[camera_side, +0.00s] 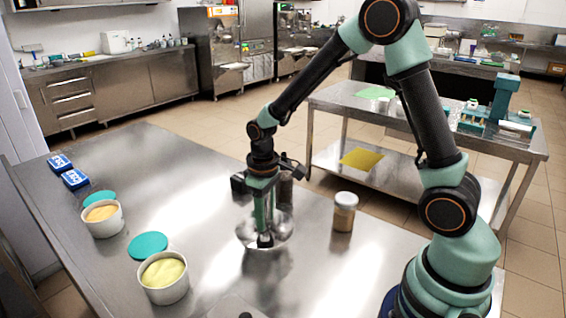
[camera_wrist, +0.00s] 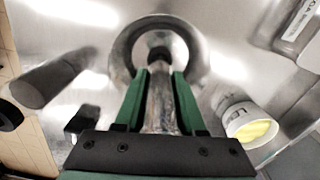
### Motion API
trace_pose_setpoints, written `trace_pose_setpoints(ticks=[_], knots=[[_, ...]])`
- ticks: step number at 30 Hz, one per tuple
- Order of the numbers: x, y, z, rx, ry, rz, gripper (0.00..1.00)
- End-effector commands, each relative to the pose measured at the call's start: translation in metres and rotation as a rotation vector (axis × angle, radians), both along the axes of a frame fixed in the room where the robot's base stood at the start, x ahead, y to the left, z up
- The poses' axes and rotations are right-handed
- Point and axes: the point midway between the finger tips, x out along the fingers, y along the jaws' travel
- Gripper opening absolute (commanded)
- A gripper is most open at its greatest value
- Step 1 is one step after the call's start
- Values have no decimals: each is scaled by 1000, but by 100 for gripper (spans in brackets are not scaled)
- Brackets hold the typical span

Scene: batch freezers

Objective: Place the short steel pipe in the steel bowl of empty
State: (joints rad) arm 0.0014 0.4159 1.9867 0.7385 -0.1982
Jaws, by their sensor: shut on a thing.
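My gripper (camera_side: 264,240) points down over the steel bowl (camera_side: 246,239) near the middle of the steel table. The bowl's round rim (camera_wrist: 122,45) surrounds the fingertips in the wrist view. My gripper (camera_wrist: 160,68) is shut on the short steel pipe (camera_wrist: 160,112), a shiny grey piece between the two green fingers. A dark patch shows at the fingertips. The pipe is hard to make out in the side view, where the fingers cover it. The fingertips look to be inside the bowl's outline; I cannot tell whether the pipe touches the bowl.
A dark cylinder (camera_side: 286,192) stands just behind the gripper; a jar with a white lid (camera_side: 344,212) stands to the right. Two white tubs (camera_side: 164,279) (camera_side: 103,219), teal lids (camera_side: 148,246) and blue boxes (camera_side: 75,179) are on the left. The table between tubs and bowl is clear.

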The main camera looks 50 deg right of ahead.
Motion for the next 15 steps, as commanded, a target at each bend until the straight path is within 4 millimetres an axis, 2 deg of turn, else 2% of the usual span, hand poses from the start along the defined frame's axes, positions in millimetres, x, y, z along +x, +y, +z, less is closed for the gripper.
trace_pose_setpoints(ticks=[1, 2, 3, 4, 15], knots=[[0, 0, -2, 0, 0, 0, 0], [0, 0, -1, 0, 0, 0, 50], [0, 0, -1, 0, 0, 0, 66], [0, 0, -1, 0, 0, 0, 69], [0, 0, 3, 0, -1, 0, 69]])
